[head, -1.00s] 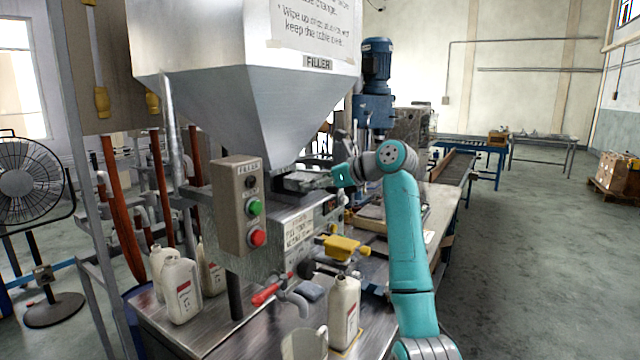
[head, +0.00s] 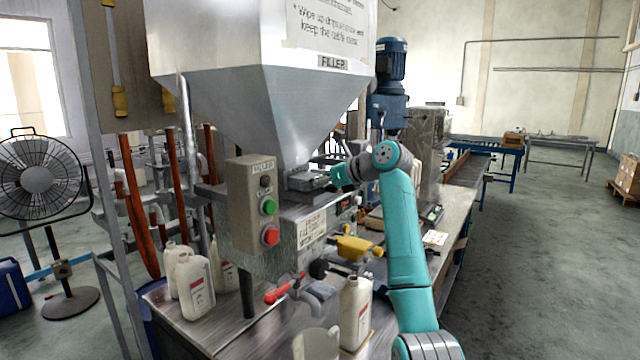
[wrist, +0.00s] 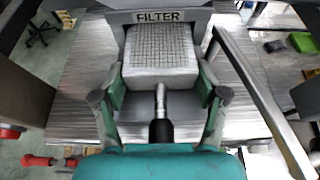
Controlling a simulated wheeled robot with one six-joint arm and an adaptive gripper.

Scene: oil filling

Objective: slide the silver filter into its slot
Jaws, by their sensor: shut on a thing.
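The silver filter (wrist: 160,60) is a block with a mesh top, in the middle of the wrist view. A short metal stem with a black grip (wrist: 161,131) points from it towards my gripper. My gripper (wrist: 160,84) is shut on the filter, with one finger at each side of its near end. The filter's far end is at the slot under the FILTER label (wrist: 160,16); how deep it sits inside is hidden. In the head view the filter (head: 308,181) is level below the hopper, and my gripper (head: 342,178) holds it from the right.
The filler hopper (head: 270,95) hangs above. A control box (head: 253,205) stands left of the slot. A metal bar (wrist: 262,100) runs close along the right. A yellow-handled part (head: 355,247), a red handle (wrist: 48,161) and white bottles (head: 192,287) are lower down.

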